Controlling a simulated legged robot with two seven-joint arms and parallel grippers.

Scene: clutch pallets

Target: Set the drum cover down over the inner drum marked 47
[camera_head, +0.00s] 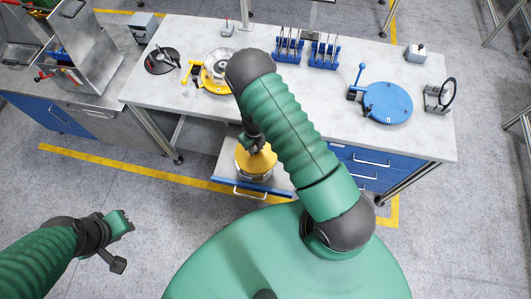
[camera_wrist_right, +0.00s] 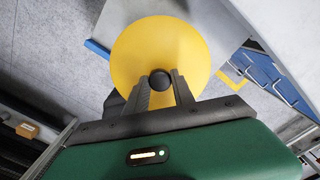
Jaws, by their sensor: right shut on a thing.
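The yellow round drum cover (camera_head: 256,162) has a black knob (camera_wrist_right: 160,80) at its centre. My right gripper (camera_head: 252,141) is shut on this knob, and in the right wrist view the fingers (camera_wrist_right: 160,88) close around it. In the head view the cover appears over the open drawer (camera_head: 228,165); a pale metal band shows below its edge, and I cannot tell whether it touches the drawer. On the bench, a silver drum (camera_head: 218,62) stands on a yellow base, partly hidden by my right arm. No number is readable. My left gripper (camera_head: 119,242) is over the floor, its jaws unclear.
The workbench (camera_head: 330,100) holds a round black stand (camera_head: 162,60), blue racks (camera_head: 323,53), a blue disc (camera_head: 388,102) and a black ring stand (camera_head: 440,95). A metal bin (camera_head: 92,45) stands at the left. The bench front right is clear.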

